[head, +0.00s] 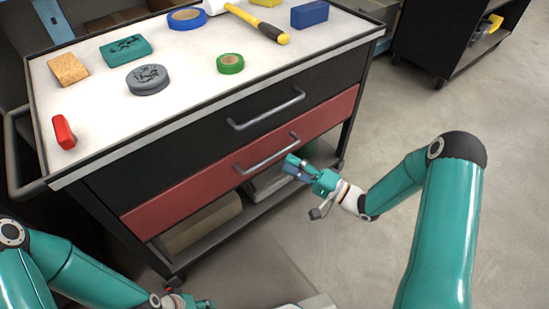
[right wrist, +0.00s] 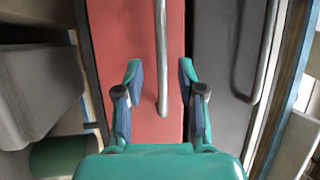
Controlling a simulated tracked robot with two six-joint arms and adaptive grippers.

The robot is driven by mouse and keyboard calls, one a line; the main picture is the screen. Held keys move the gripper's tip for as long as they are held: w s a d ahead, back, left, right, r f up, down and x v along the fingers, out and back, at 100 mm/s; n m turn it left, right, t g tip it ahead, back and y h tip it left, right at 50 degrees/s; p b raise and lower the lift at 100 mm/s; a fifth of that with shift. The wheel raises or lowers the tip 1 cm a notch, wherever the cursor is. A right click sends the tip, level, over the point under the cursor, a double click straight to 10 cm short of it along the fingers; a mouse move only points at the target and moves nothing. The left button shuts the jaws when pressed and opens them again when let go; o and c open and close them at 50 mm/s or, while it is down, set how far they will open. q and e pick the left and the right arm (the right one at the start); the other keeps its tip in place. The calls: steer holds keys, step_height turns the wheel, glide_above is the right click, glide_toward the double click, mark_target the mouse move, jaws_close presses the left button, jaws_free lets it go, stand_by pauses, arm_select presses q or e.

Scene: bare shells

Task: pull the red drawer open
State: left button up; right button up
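The red drawer (head: 200,192) is the lower drawer of a black tool cart, and its front looks flush with the cart. Its grey bar handle (head: 266,156) runs along the front; the handle (right wrist: 162,50) also shows in the right wrist view. My right gripper (head: 293,164) is open at the right end of this handle. In the right wrist view the handle lies between the two spread fingertips (right wrist: 160,72), not clamped; the depth between them is hard to tell. My left gripper (head: 188,302) is at the bottom edge, partly cut off, away from the drawer.
A black drawer (head: 190,145) with its own handle (head: 267,112) is just above. The white cart top (head: 190,105) carries tape rolls, a hammer, a red item and several blocks. A lower shelf holds boxes. Floor (head: 400,110) to the right is clear.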

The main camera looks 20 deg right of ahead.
mark_target(274, 154)
steer(key=b+x, duration=0.1)
steer(key=x, duration=0.4)
steer(key=shift+w+a+r, duration=0.1)
steer(key=shift+w+a, duration=0.15)
steer(key=shift+w, duration=0.05)
steer(key=shift+c, duration=0.2)
jaws_close()
